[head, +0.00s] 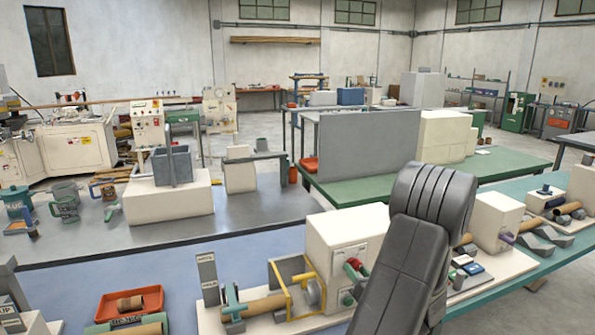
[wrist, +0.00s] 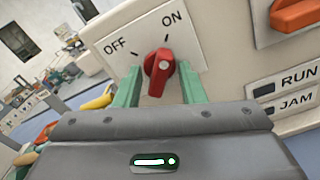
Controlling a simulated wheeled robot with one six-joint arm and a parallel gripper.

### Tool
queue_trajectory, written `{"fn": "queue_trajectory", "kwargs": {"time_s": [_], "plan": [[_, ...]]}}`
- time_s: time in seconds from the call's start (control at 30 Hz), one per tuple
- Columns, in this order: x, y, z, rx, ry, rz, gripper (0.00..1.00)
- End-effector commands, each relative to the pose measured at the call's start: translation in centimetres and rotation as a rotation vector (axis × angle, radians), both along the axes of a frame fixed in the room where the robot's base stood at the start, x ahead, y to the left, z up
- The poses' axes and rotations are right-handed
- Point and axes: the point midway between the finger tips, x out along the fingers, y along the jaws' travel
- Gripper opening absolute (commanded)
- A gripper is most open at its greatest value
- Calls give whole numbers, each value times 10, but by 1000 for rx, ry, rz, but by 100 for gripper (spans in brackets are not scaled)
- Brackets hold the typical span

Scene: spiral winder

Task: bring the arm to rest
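In the wrist view, my gripper (wrist: 157,84) has its two green fingers apart, one on each side of a red rotary knob (wrist: 157,76). Gaps show between the fingers and the knob, so it appears not to be gripped. The knob sits on a white plate (wrist: 119,58) marked OFF and ON, and its upper end seems nearer the ON mark.
An orange part (wrist: 294,14) and RUN and JAM labels (wrist: 296,100) sit right of the knob. In the head view, a yellow frame (head: 296,288), wooden rolls and a red tray (head: 130,302) lie near the arm.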

Motion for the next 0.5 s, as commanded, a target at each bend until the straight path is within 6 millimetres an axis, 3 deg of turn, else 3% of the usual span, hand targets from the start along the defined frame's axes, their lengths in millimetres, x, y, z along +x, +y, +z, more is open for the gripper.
{"fn": "queue_trajectory", "kwargs": {"time_s": [0.5], "plan": [[0,0,0,-382,-139,0,36]]}}
